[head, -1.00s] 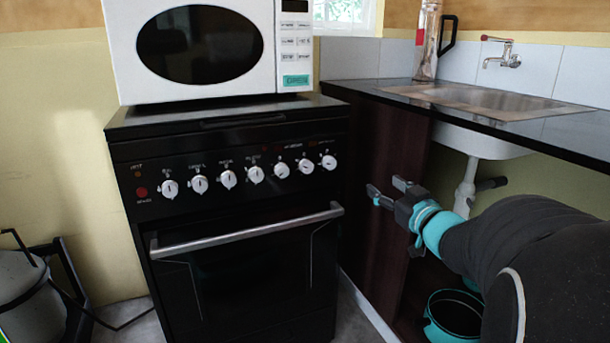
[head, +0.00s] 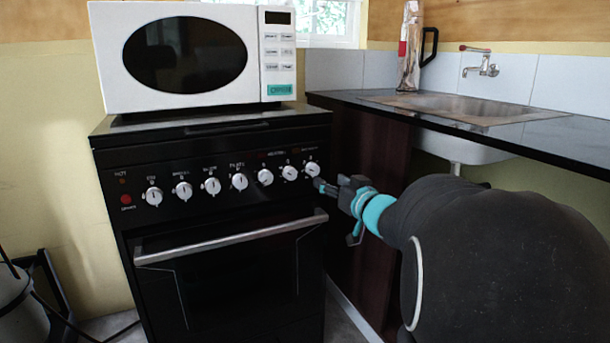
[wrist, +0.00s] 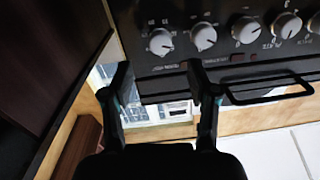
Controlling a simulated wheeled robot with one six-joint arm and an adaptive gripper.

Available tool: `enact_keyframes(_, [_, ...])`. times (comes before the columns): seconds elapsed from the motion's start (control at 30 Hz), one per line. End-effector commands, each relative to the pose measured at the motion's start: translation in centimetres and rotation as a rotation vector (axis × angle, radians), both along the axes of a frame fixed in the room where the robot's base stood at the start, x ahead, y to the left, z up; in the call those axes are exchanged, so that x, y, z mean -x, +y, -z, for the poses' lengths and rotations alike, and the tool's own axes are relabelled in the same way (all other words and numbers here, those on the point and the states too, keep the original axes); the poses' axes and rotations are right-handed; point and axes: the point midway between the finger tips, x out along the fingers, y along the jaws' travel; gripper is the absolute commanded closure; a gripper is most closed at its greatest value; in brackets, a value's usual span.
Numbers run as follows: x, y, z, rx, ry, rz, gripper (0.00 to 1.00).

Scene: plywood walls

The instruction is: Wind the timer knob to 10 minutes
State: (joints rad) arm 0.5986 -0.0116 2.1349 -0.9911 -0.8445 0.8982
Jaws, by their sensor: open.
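The black stove (head: 215,285) has a front panel with a row of several white round knobs. I cannot read which one is the timer. The rightmost knob (head: 312,169) is closest to my gripper (head: 335,205). My gripper is open and empty, just below and to the right of that knob, apparently apart from it. In the wrist view, which looks upside down, the same end knob (wrist: 160,41) lies just beyond the gap between the open fingertips of my gripper (wrist: 158,68). The knobs' pointer lines are too small to read exactly.
A white microwave (head: 185,55) stands on the stove. The oven handle (head: 230,238) sticks out below the knobs. A dark cabinet (head: 370,150) with a sink counter (head: 480,115) stands close on the right. A grey canister (head: 20,305) is at the lower left.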

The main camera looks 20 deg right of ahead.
Motion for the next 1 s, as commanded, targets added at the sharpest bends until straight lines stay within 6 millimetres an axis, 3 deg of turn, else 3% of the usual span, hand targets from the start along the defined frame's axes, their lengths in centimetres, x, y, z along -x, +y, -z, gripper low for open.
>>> enact_keyframes(0.2, [-4.1,0.3,0.1,0.000,0.000,-0.002,0.41])
enact_keyframes(0.4, [-6.6,0.5,0.0,0.000,0.000,0.000,0.41])
enact_keyframes(0.87, [-7.6,0.5,0.0,0.001,0.000,0.001,0.41])
enact_keyframes(1.0, [-7.6,0.5,0.0,0.001,0.000,0.001,0.76])
